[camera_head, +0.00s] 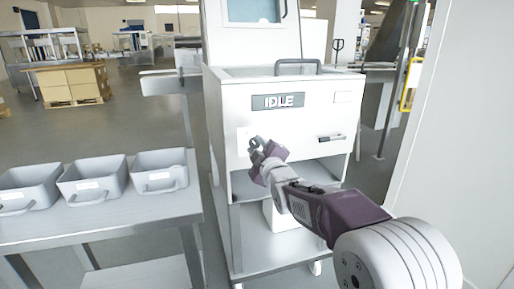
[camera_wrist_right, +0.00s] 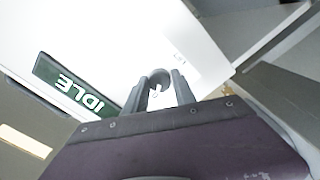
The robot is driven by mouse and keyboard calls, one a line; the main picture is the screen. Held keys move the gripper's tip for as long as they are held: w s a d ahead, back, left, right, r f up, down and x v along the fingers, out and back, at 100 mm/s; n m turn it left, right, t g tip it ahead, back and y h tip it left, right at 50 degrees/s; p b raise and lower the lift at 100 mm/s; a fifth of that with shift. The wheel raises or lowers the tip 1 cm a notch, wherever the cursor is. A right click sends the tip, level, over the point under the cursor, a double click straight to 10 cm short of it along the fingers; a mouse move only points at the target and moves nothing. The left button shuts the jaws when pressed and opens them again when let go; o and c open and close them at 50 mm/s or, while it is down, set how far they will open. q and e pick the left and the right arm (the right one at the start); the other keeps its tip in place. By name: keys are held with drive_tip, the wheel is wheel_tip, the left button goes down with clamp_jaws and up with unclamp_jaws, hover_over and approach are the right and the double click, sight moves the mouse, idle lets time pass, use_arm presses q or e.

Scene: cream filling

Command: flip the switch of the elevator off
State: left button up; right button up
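The elevator is a white cabinet machine (camera_head: 290,128) with a dark display reading IDLE (camera_head: 278,101); the display also shows in the right wrist view (camera_wrist_right: 77,86). My right gripper (camera_head: 260,145) is at the left part of the front panel, below the display. In the right wrist view my right gripper (camera_wrist_right: 161,92) has its two fingers apart. A small grey rounded part, perhaps the switch (camera_wrist_right: 159,76), shows between the fingertips. I cannot tell whether the fingers touch it. In the head view the gripper hides this spot. My left gripper is not in view.
A dark handle (camera_head: 331,138) is on the panel's right. An open compartment (camera_head: 312,175) lies below my right arm. Several grey bins (camera_head: 160,172) stand on a metal table (camera_head: 130,212) at the left. A pale wall (camera_head: 458,130) is close on the right.

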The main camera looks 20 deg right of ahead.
drive_tip(key=shift+o, duration=1.4)
drive_tip(key=s+p, duration=0.2)
drive_tip(key=s, duration=0.7)
drive_tip(key=shift+d, duration=0.15)
drive_tip(key=shift+f, duration=0.15)
